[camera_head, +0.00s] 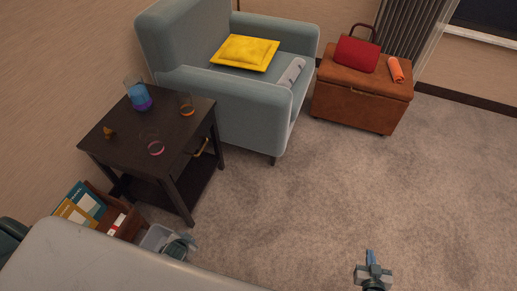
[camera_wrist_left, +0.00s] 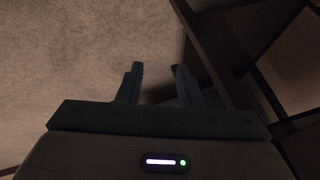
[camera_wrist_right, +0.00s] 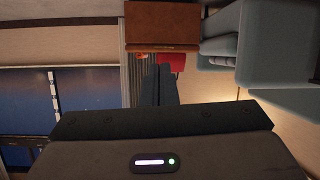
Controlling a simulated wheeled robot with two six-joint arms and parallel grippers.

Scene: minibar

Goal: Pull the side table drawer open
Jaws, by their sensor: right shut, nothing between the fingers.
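The dark side table (camera_head: 110,152) stands at the left in the head view, in front of the armchair. Its drawer front, with a brass handle (camera_head: 201,148), faces right and looks flush with the table. My left gripper (camera_head: 182,243) is low at the table's near side, partly hidden behind the pale surface in the foreground. In the left wrist view its fingers (camera_wrist_left: 159,75) are apart with nothing between them, and dark table framing (camera_wrist_left: 215,50) shows to the right. My right gripper (camera_head: 371,258) is shut and empty over the carpet, far from the table; its fingers (camera_wrist_right: 157,70) are together in the right wrist view.
A blue-purple flask (camera_head: 138,97) and other glassware stand on the tabletop. A wooden crate of books (camera_head: 125,226) and a clear bin (camera_head: 154,238) sit by the table's near side. A grey-blue armchair (camera_head: 245,105) is behind; a brown ottoman (camera_head: 355,105) stands further right. Carpet right of the table is clear.

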